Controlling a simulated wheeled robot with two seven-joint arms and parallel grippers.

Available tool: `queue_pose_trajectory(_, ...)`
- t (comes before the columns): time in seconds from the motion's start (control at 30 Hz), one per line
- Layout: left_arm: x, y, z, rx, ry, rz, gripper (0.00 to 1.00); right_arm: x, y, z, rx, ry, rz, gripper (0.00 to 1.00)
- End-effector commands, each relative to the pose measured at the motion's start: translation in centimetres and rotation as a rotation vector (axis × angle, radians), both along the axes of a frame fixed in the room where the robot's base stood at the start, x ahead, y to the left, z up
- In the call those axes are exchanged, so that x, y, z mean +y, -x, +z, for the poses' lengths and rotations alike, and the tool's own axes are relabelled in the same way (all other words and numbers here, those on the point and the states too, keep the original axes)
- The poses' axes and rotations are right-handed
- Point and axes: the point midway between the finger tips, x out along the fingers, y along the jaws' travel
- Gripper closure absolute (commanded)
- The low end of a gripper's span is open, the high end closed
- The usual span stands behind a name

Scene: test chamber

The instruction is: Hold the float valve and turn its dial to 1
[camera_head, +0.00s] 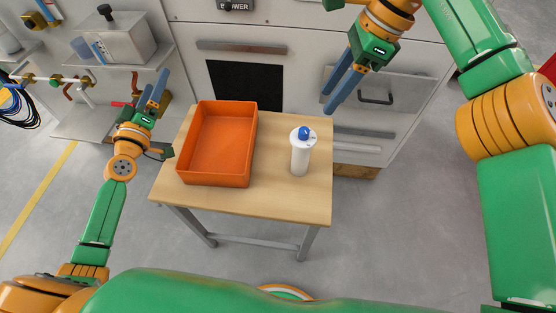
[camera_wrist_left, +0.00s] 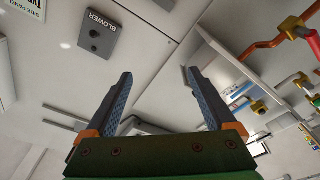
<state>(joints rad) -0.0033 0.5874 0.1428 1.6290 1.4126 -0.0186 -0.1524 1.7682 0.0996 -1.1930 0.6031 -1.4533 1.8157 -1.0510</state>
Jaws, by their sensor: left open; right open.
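The float valve (camera_head: 300,155) is a white upright cylinder with a blue dial (camera_head: 304,132) on its top. It stands on the right part of a small wooden table. The dial's marks are too small to read. My left gripper (camera_head: 158,88) is open and empty, raised beyond the table's left side, apart from the valve. In the left wrist view my left gripper (camera_wrist_left: 160,95) shows its two blue fingers spread with nothing between them. My right gripper (camera_head: 340,82) is open and empty, above and to the right of the valve, not touching it.
An empty orange bin (camera_head: 185,158) stands on the table (camera_head: 270,203), left of the valve. Grey cabinets (camera_head: 270,40) stand behind. Shelves with pipes and a box (camera_head: 117,42) are at the back left. A blower panel (camera_wrist_left: 95,38) shows in the left wrist view. The table's front right is clear.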

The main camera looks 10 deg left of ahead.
Motion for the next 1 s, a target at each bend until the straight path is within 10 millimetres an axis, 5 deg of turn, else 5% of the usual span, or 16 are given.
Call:
queue_pose_trajectory(0.1, -8.1, 1.1, -4.6, 0.112, 0.587, -0.241, 0.11, 0.0, 0.0, 0.0, 0.000, 0.000, 0.000, 0.50)
queue_pose_trajectory(0.17, -12.3, 2.2, -5.5, 0.162, 0.887, -0.364, 0.11, 0.0, 0.0, 0.0, 0.000, 0.000, 0.000, 0.50)
queue_pose_trajectory(0.3, -20.6, 5.7, -3.7, 0.252, 1.567, -0.660, 0.11, 0.0, 0.0, 0.0, 0.000, 0.000, 0.000, 0.50)
queue_pose_trajectory(0.37, -23.2, 7.5, -1.9, 0.282, 1.862, -0.793, 0.11, 0.0, 0.0, 0.0, 0.000, 0.000, 0.000, 0.50)
queue_pose_trajectory(0.43, -26.1, 9.2, -3.4, 0.367, 2.164, -0.785, 0.11, 0.0, 0.0, 0.0, 0.000, 0.000, 0.000, 0.50)
queue_pose_trajectory(0.6, -30.0, 11.0, -9.4, 0.499, 2.370, -0.518, 0.11, 0.0, 0.0, 0.0, 0.000, 0.000, 0.000, 0.50)
queue_pose_trajectory(0.7, -31.4, 11.7, -11.4, 0.531, 2.424, -0.413, 0.11, 0.0, 0.0, 0.0, 0.000, 0.000, 0.000, 0.50)
queue_pose_trajectory(1.0, -33.9, 8.1, -12.2, 0.543, 2.441, -0.371, 0.11, 0.0, 0.0, 0.0, 0.000, 0.000, 0.000, 0.50)
